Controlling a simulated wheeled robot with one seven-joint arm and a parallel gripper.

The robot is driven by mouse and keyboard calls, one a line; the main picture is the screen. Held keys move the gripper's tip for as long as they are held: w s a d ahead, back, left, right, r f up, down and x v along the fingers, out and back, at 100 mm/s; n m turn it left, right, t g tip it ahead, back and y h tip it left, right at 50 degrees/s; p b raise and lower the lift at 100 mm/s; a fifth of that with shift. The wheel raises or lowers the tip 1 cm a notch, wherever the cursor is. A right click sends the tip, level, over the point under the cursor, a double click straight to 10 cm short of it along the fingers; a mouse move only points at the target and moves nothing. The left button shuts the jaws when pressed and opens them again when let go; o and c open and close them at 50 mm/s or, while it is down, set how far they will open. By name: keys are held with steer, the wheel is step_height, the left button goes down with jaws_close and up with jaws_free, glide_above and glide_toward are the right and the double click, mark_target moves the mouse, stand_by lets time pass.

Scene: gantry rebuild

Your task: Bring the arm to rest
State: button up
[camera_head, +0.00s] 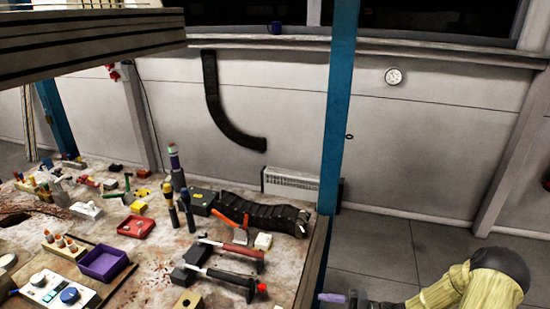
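My arm (468,287) shows at the bottom right, with yellowish links and a dark rounded joint. It reaches left, low over the floor beside the bench's right edge. My gripper (350,301) is the dark end at the bottom edge of the picture, partly cut off. A small pale purple piece (331,297) shows at its tip; I cannot tell whether it is held or part of the gripper. Whether the fingers are open or shut does not show.
The workbench (215,222) on the left is crowded with tools, a purple tray (104,262), a red tray (136,227) and a black ribbed hose (265,212). A blue post (338,110) stands at its right corner. The floor (390,245) right of it is clear.

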steer(key=s+a+r+n+g+h, duration=0.1)
steer(key=s+r+n+g+h, duration=0.3)
steer(key=n, duration=0.7)
steer(key=s+a+r+n+g+h, duration=0.15)
steer(key=s+n+g+h, duration=0.35)
steer(key=n, duration=0.7)
step_height(320, 180, up, 11)
steer(key=s+n+t+h, duration=0.2)
steer(key=n+t+h, duration=0.4)
steer(key=n, duration=1.5)
steer(key=shift+d+f+t+h, duration=0.15)
steer(key=shift+d+t+h, duration=0.2)
steer(key=shift+h, duration=0.55)
steer(key=shift+a, duration=0.1)
steer(key=shift+s, duration=0.15)
